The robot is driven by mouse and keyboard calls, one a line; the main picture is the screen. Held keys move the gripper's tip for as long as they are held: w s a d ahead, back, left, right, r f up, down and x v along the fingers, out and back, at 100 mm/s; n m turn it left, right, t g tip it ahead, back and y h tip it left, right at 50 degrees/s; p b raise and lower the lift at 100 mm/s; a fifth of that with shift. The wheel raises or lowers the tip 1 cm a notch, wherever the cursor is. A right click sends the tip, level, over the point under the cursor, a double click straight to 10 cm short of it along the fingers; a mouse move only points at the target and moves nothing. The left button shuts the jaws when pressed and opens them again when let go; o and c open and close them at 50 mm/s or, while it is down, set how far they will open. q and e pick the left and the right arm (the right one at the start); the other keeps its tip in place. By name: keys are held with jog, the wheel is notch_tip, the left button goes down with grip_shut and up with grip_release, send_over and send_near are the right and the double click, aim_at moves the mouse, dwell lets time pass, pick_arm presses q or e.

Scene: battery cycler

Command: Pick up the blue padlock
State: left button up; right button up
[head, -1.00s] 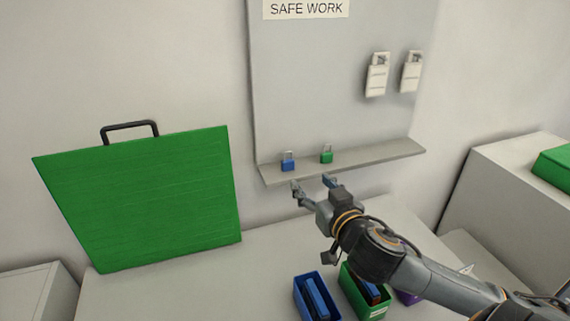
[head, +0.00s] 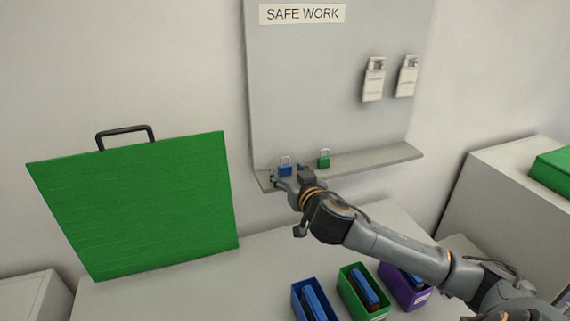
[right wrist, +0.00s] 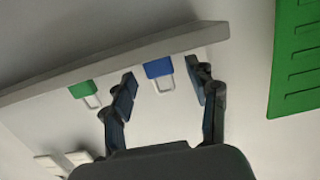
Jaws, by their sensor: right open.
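The blue padlock (head: 285,171) stands on the narrow grey shelf (head: 390,158) under the SAFE WORK board, near its left end. In the right wrist view the blue padlock (right wrist: 159,68) shows its metal shackle and lies between and just beyond my fingers. My right gripper (head: 287,176) is open at the shelf, with its fingers on either side of the padlock. In the right wrist view the gripper (right wrist: 164,82) has a gap to the padlock on both sides. My left gripper is not in view.
A green padlock (head: 323,161) stands on the shelf just right of the blue one. White tags (head: 374,80) hang on the board. Blue, green (head: 352,300) and purple bins stand on the bench below. A large green panel (head: 140,205) leans at left.

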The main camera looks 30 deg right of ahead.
jog(key=shift+x, duration=0.8)
jog(key=c, duration=1.2)
grip_shut()
jog(key=shift+r, duration=0.1)
